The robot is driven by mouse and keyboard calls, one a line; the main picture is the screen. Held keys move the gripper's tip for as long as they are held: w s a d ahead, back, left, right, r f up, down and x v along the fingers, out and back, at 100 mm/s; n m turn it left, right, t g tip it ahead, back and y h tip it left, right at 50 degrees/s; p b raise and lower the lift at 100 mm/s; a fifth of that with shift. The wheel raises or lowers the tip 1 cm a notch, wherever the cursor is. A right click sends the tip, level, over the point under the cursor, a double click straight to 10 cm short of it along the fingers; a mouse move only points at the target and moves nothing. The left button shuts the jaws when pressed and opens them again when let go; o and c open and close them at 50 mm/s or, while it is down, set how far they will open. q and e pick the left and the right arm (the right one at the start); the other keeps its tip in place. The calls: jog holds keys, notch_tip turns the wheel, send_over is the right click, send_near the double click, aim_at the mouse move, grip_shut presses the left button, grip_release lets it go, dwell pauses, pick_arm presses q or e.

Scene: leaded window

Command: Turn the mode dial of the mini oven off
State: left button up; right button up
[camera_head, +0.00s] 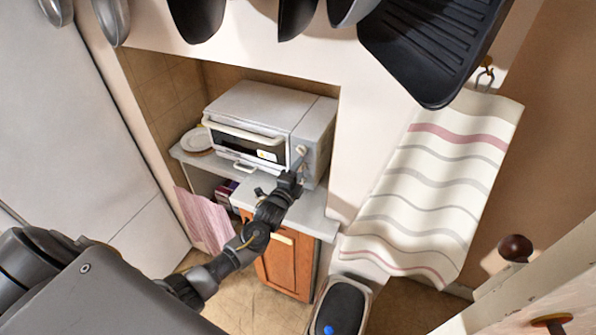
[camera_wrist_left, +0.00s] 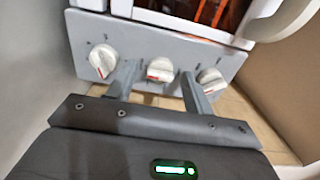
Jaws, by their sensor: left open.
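The white mini oven (camera_head: 262,118) stands on the counter in the alcove, its control panel on its right side. In the left wrist view the grey panel (camera_wrist_left: 88,28) carries three white dials in a row: a left dial (camera_wrist_left: 103,60), a middle dial (camera_wrist_left: 160,68) and a right dial (camera_wrist_left: 210,80). I cannot read which one is the mode dial. My left gripper (camera_head: 297,168) is at the panel. In the left wrist view its open fingers (camera_wrist_left: 159,74) stand on either side of the middle dial; contact cannot be told. My right gripper is out of view.
A plate (camera_head: 197,139) lies left of the oven on the grey counter (camera_head: 312,212). Pans (camera_head: 425,45) hang overhead in front. A striped towel (camera_head: 430,190) hangs at the right. A bin (camera_head: 341,308) stands on the floor below.

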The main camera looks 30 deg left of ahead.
pick_arm(q)
jog(key=shift+c, duration=0.2)
jog(key=c, duration=0.9)
